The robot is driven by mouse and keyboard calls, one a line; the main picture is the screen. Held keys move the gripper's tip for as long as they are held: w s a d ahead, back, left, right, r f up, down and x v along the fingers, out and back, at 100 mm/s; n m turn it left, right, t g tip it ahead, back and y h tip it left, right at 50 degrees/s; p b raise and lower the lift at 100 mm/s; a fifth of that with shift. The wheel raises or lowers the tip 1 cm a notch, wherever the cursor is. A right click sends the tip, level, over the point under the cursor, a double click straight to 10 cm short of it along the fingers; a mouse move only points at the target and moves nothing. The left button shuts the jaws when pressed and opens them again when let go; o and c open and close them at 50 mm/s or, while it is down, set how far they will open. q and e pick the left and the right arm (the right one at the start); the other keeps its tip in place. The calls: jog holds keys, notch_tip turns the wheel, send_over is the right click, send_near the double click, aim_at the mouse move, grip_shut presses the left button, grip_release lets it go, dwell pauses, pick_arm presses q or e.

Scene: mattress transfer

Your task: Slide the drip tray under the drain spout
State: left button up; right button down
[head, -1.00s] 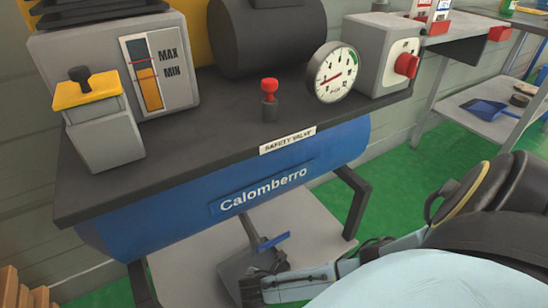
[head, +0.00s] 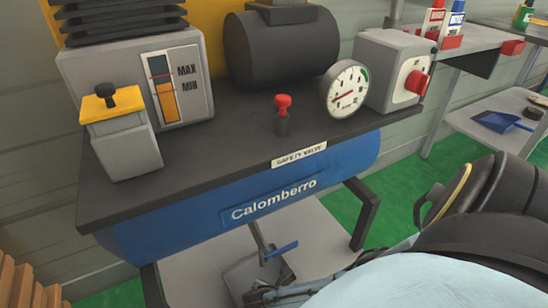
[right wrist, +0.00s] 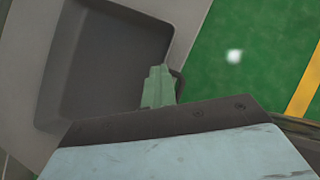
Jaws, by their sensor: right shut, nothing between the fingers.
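The drip tray (head: 240,281) is a grey square pan on the low shelf under the blue tank. In the head view it sits just below the drain spout (head: 257,237), a thin grey pipe with a blue lever. I cannot tell if the pipe's end is directly over the pan. In the right wrist view the empty tray (right wrist: 100,65) fills the upper left. My right gripper (right wrist: 158,72) is shut and empty, its pale green fingers at the tray's right rim beside a dark handle (right wrist: 180,86). I cannot tell whether they touch. My left gripper is not in view.
The blue tank (head: 275,203) hangs under a dark worktop (head: 235,150) holding a gauge and a red-capped safety valve. A table leg (head: 365,214) stands right of the spout. The grey low shelf (head: 320,245) is clear right of the tray. Green floor lies beyond.

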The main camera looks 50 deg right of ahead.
jog(key=shift+s+a+f, duration=0.25)
jog(key=shift+a+f, duration=0.1)
jog(key=shift+a, duration=0.25)
jog(key=shift+w+d+r+p, duration=0.1)
jog(key=shift+w+r+p, duration=0.05)
jog(key=shift+r+p, duration=0.75)
jog(key=shift+p, duration=0.35)
jog(key=s+a+p, duration=0.2)
jog(key=s+a, duration=0.1)
jog(key=a, duration=0.8)
jog(key=shift+s+a, duration=0.35)
